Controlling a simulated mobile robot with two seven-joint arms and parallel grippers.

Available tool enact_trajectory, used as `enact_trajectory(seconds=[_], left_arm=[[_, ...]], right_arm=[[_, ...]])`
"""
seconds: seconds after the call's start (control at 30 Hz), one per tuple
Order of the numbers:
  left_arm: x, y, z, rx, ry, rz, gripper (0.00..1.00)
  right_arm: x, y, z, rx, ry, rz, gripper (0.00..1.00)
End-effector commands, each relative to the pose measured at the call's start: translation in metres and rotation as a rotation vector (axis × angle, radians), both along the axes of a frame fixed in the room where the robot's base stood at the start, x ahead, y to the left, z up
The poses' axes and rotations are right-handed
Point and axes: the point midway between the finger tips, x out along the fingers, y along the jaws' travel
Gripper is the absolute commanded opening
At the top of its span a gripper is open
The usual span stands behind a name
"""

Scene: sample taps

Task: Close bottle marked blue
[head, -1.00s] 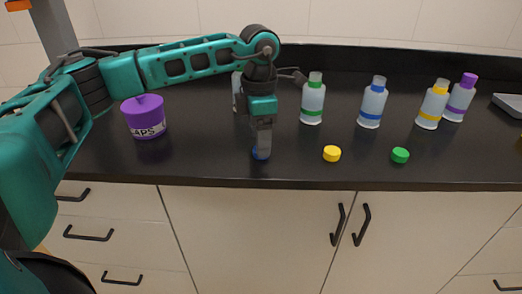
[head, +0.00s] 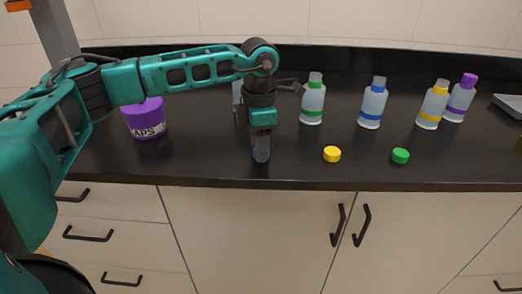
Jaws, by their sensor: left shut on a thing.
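My left gripper (head: 261,155) points down near the front edge of the counter. It is shut on a small blue cap (head: 254,153), mostly hidden by the fingers. I cannot tell whether the cap is still touching the counter. The bottle with the blue band (head: 372,104) stands upright to the right and farther back, with a blue top. My gripper is well apart from it. My right gripper is not in view.
Bottles with green (head: 312,100), yellow (head: 433,106) and purple (head: 460,100) bands stand nearby. Another bottle (head: 237,92) is partly hidden behind my gripper. Yellow (head: 332,154) and green (head: 400,156) caps lie in front. A purple tub (head: 146,118) stands left.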

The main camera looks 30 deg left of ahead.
Motion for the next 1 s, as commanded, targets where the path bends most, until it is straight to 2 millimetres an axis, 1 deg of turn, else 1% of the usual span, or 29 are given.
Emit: enact_trajectory(seconds=[0.03,0.13,0.17,0.43,0.57,0.67,0.77,0.87,0.9,0.97,1.0], left_arm=[[0.0,0.0,0.0,0.0,0.0,0.0,0.23],[0.0,0.0,0.0,0.0,0.0,0.0,0.13],[0.0,0.0,0.0,0.0,0.0,0.0,0.12],[0.0,0.0,0.002,0.0,0.0,0.0,0.11],[0.001,0.0,0.01,-0.001,-0.002,0.0,0.11],[0.001,0.0,0.023,-0.001,-0.004,0.0,0.11],[0.001,0.0,0.04,-0.001,-0.005,0.0,0.11],[0.001,0.0,0.064,-0.002,-0.005,-0.001,0.11],[0.001,-0.001,0.076,-0.002,-0.008,0.0,0.11],[0.001,-0.001,0.094,-0.002,-0.006,-0.001,0.11],[0.001,-0.001,0.107,-0.003,-0.007,-0.001,0.11]], right_arm=[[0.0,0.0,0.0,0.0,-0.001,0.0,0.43],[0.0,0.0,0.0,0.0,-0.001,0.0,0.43],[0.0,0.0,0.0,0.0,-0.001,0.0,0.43],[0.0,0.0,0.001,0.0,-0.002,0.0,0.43],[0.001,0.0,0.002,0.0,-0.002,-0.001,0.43],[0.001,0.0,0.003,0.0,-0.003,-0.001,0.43],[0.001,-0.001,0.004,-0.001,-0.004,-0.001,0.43],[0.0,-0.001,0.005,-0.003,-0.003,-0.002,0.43],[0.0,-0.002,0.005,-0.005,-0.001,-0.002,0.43],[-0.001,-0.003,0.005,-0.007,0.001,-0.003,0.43],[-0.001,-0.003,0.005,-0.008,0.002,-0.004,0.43]])
